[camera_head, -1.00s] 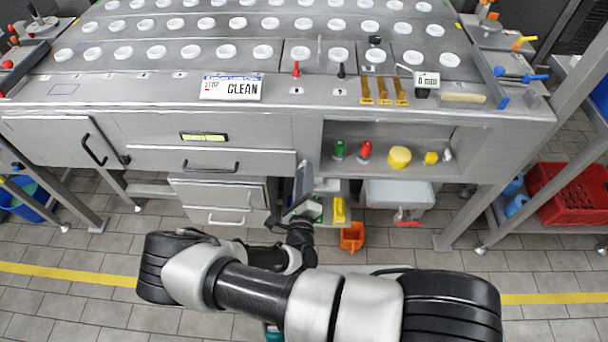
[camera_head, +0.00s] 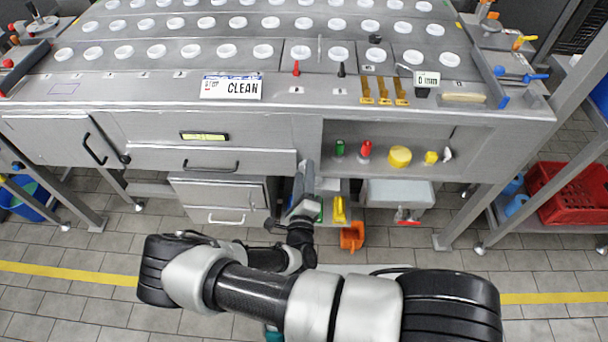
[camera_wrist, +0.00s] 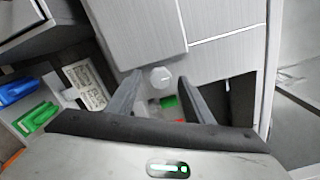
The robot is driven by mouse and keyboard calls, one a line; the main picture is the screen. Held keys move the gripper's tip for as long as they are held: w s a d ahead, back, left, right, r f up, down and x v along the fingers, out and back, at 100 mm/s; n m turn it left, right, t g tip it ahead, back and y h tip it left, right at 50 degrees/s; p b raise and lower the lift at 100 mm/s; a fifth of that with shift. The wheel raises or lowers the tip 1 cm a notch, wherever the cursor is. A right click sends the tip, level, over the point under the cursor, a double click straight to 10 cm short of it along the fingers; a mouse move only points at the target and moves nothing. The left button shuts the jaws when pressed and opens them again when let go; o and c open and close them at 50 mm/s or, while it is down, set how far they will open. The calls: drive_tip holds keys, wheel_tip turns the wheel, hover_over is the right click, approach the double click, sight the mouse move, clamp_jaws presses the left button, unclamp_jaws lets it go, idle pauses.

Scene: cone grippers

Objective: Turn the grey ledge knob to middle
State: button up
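A round, pale grey knob (camera_wrist: 161,77) shows in the wrist view, in front of a brushed-metal cabinet face. My gripper (camera_wrist: 159,80) is open, with one dark finger on each side of the knob. I see gaps between the knob and both fingers, and no clear contact. In the head view my gripper (camera_head: 304,178) is below the front of the metal bench, left of the open shelf recess. I cannot make out the knob there; the gripper seems to hide it. The knob's pointing direction is too small to tell.
Green (camera_head: 340,149), red (camera_head: 366,151) and yellow (camera_head: 400,157) knobs stand in the recess to the right. A yellow object (camera_head: 339,209) and an orange container (camera_head: 352,237) are close right of my gripper. Drawers with handles (camera_head: 228,216) are on the left.

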drive_tip(key=s, duration=1.7)
drive_tip(key=shift+s+a+p, duration=0.2)
drive_tip(key=shift+a+p, duration=0.1)
drive_tip(key=shift+p, duration=0.1)
drive_tip(key=shift+r, duration=0.15)
